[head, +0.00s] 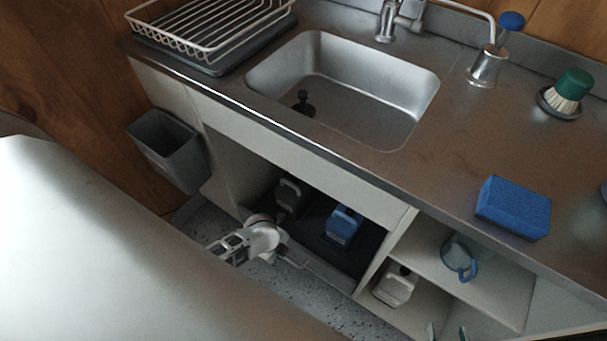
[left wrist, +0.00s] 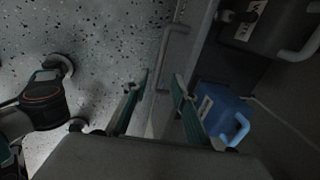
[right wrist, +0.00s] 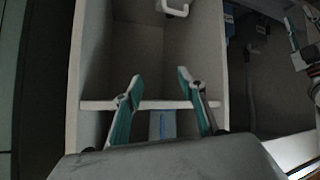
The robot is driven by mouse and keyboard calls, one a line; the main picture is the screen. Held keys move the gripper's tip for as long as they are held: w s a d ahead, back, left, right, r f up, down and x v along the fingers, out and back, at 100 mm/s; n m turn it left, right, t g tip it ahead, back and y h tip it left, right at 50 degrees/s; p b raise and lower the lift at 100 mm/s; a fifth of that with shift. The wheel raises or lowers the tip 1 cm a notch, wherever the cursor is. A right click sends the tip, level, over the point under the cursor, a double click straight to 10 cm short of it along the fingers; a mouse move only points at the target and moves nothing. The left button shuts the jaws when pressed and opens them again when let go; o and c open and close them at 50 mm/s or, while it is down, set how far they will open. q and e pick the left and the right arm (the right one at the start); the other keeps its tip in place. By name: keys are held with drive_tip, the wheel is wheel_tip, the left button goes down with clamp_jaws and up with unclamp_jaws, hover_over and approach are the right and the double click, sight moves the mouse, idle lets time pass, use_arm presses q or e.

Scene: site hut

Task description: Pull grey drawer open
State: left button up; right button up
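The grey drawer (head: 325,272) is low under the sink, its pale front panel near the floor. It holds a dark canister (head: 291,195) and a blue canister (head: 344,226). Its bar handle (left wrist: 172,50) runs between the fingers of my left gripper (left wrist: 157,92), which is open; contact is not clear. In the head view the left gripper (head: 250,241) is at the drawer front, partly hidden by my own arm. My right gripper (right wrist: 155,88) is open and empty, facing the shelf compartment right of the drawer. Only its fingertips (head: 447,332) show in the head view.
The right compartment has a shelf (head: 490,278) with a blue jug (head: 459,257) above and a pale canister (head: 395,288) below. A grey bin (head: 170,150) hangs at the cabinet's left end. The speckled floor (left wrist: 90,35) before the drawer looks clear.

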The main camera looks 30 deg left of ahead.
use_arm(q)
drive_tip(key=f+b, duration=0.1)
drive_tip(key=f, duration=0.1)
drive_tip(key=w+f+b, duration=0.1)
drive_tip(key=f, duration=0.2)
drive_tip(key=f+b, duration=0.2)
drive_tip(key=shift+w+f, duration=0.3)
drive_tip(key=shift+f, duration=0.05)
drive_tip(key=c, duration=0.7)
drive_tip(key=shift+s, duration=0.1)
clamp_jaws()
use_arm(e)
drive_tip(key=shift+s+a+f, duration=0.35)
drive_tip(key=shift+a+f, duration=0.15)
drive_tip(key=shift+a, duration=0.2)
